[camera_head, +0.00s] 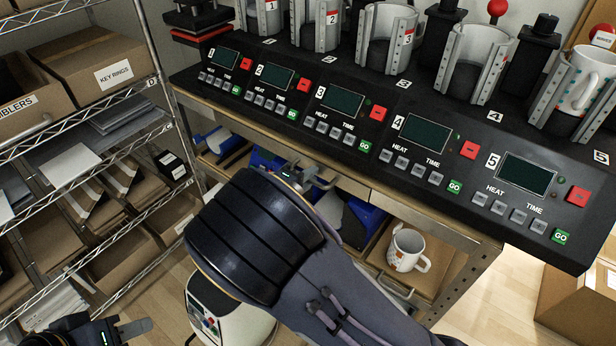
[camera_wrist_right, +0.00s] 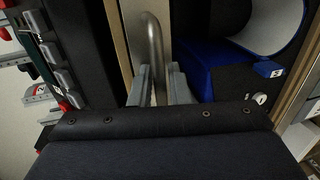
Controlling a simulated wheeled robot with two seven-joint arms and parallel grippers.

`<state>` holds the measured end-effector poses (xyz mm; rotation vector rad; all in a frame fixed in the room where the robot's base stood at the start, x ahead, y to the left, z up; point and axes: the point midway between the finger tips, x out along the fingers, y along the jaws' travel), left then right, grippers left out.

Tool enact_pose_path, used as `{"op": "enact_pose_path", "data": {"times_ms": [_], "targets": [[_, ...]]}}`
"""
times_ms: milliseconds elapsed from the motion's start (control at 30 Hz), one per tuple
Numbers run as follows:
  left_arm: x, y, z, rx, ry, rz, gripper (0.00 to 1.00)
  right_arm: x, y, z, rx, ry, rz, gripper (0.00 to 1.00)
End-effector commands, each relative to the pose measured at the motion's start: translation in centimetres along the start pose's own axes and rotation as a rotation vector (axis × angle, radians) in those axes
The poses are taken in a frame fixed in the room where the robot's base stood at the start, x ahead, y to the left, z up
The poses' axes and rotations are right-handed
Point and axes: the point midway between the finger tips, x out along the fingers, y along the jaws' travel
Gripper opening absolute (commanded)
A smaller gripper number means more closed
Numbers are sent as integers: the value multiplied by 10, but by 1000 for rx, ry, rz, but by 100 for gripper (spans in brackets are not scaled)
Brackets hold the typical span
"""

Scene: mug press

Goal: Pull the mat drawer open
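In the wrist view a curved metal handle (camera_wrist_right: 154,45) runs between the two grey fingers of my right gripper (camera_wrist_right: 158,88), which sit close on either side of it. In the head view the handle (camera_head: 322,182) shows under the front edge of the press bench. My right gripper (camera_head: 300,172) is there, partly hidden behind my dark blue right wrist. The drawer's front is mostly hidden, and I cannot tell how far it stands out. My left gripper (camera_head: 125,328) is at the lower left, partly cut off, away from the bench.
The press panel (camera_head: 335,125) with numbered stations overhangs the handle. A white mug (camera_head: 406,250) stands in a lower compartment with another handle (camera_head: 395,287). Blue items (camera_head: 365,214) lie beneath the bench. A wire shelf with boxes (camera_head: 95,72) stands left.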

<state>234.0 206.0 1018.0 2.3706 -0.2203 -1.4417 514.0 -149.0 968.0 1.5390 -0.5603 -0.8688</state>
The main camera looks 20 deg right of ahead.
Motion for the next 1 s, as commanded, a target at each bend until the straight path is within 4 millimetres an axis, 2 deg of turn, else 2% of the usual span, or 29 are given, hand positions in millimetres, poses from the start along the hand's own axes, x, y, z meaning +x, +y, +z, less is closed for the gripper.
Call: {"op": "enact_pose_path", "data": {"times_ms": [100, 233, 667, 867, 1000], "targets": [[0, 0, 0, 0, 0, 0, 36, 0, 0, 0, 0, 0, 0, 16], [0, 0, 0, 0, 0, 0, 36, 0, 0, 0, 0, 0, 0, 0], [1, -1, 1, 0, 0, 0, 36, -5, -2, 0, -1, 1, -1, 0], [6, -3, 3, 0, 0, 0, 36, -30, -9, -1, -2, 4, -2, 0], [11, -5, 6, 0, 0, 0, 36, -61, -16, -1, -2, 5, -2, 0]]}}
